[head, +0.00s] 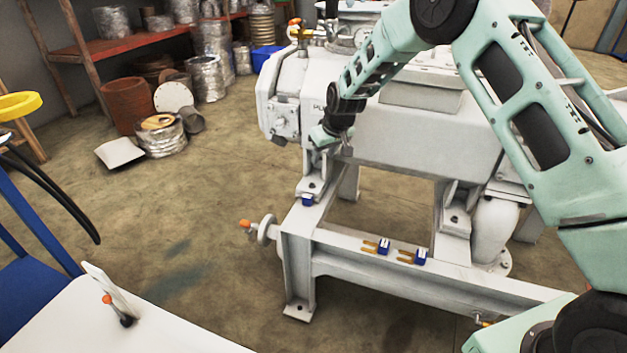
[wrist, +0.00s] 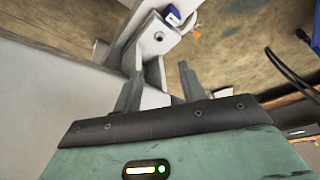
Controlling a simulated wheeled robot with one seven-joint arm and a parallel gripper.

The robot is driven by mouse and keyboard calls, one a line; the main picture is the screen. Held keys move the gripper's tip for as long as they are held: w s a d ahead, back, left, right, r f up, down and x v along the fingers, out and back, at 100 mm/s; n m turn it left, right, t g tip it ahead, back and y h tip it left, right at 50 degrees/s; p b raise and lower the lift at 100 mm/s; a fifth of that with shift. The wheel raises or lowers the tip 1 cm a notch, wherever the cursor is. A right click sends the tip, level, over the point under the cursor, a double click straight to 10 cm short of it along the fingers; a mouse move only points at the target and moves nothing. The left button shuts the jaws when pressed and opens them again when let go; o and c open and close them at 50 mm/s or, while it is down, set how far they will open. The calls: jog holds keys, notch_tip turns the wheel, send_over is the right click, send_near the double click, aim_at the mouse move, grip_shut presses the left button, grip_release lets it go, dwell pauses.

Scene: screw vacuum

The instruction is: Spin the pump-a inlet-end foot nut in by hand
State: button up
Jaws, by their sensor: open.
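Pump-a (head: 420,135) is a large off-white machine body on a grey steel frame. Its near-left foot (head: 311,186) sits at the frame corner and shows in the wrist view (wrist: 150,48). A small dark round spot (wrist: 159,36) is on that foot; I cannot tell whether it is a nut, a stud or a hole. A blue tab (head: 307,200) is at the foot's edge, also in the wrist view (wrist: 173,14). My gripper (wrist: 160,78) is open, its fingers apart with no nut visible between them. In the head view it is above the foot, close to the pump side.
A handwheel with an orange knob (head: 265,229) sticks out left of the frame. A white surface (head: 130,320) is at lower left. Floor between is clear.

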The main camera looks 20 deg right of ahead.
aim_at(312, 184)
jog(key=b+x, duration=0.2)
jog(key=x, duration=1.2)
jog(key=shift+f, duration=0.3)
grip_shut()
